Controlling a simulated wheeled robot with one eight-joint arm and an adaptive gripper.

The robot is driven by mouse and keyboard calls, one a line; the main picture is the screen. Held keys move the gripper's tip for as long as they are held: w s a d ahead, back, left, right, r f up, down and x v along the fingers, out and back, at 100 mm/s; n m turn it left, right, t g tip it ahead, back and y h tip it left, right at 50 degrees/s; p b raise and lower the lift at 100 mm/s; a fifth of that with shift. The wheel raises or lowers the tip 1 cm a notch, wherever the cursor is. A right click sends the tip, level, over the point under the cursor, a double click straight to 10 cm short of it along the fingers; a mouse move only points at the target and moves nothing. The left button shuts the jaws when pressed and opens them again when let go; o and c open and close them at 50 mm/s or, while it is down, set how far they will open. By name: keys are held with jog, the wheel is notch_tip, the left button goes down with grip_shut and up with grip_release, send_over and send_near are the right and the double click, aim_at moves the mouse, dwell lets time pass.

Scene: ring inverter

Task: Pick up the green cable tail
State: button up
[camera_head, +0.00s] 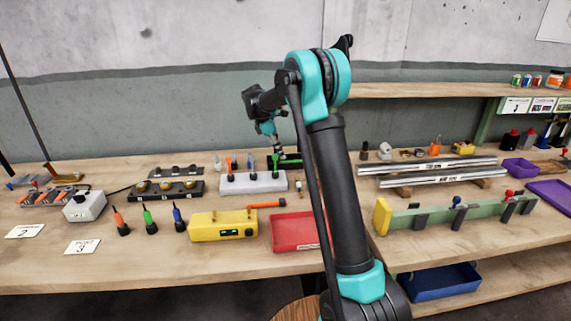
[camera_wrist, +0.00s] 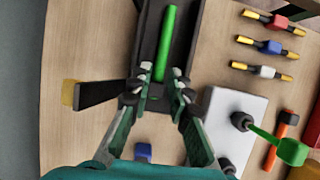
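A long green rod (camera_wrist: 166,42), which looks like the green cable tail, lies in a dark channel-shaped holder (camera_wrist: 187,40) in the wrist view. My gripper (camera_wrist: 157,88) is open, its two fingers apart on either side of the holder's near end. The rod's near end lies just beyond and between the fingertips, and I see no grip on it. In the head view my gripper (camera_head: 275,147) is above the back of the bench, near the dark holder (camera_head: 290,161). My arm hides part of that area.
A white block (camera_wrist: 222,112) with dark sockets and a green-headed piece (camera_wrist: 290,151) stands right of the gripper. Red, blue and white pieces (camera_wrist: 267,71) lie beyond it. A yellow box (camera_head: 222,226) and red tray (camera_head: 296,231) stand nearer the front.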

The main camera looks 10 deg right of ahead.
jog(key=x, duration=0.3)
jog(key=shift+f, duration=0.1)
grip_shut()
